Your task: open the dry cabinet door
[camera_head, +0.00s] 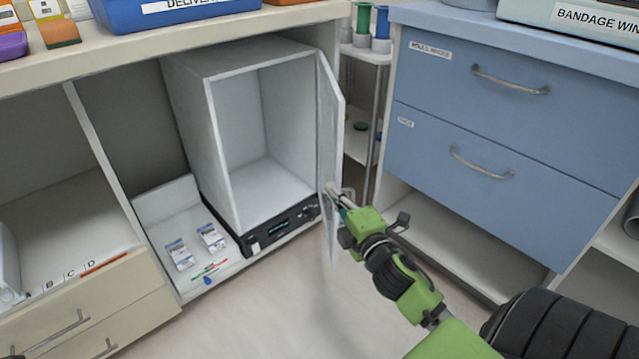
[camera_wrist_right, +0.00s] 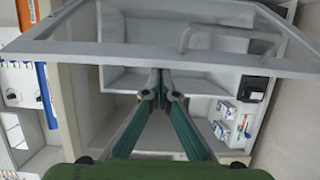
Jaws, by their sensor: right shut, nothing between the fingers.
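The dry cabinet (camera_head: 190,120) is a white box with a dark control panel (camera_head: 285,228) along its bottom front. Its door (camera_head: 329,120), hinged on the right, stands wide open, swung out toward me, and the white interior is empty. My right gripper (camera_head: 338,198) is shut and empty at the lower part of the door. In the right wrist view the closed fingertips (camera_wrist_right: 162,78) are by the frame of the glazed door (camera_wrist_right: 120,48). The door's handle (camera_wrist_right: 232,38) shows there to the right of the fingers, apart from them. My left gripper is not in view.
A blue drawer unit (camera_head: 490,130) stands right of my gripper, with a narrow shelf rack (camera_head: 365,55) behind. Small boxes (camera_head: 180,255) and coloured sticks (camera_head: 210,270) lie left of the cabinet. A counter (camera_head: 180,38) overhangs it. The floor (camera_head: 290,315) in front is clear.

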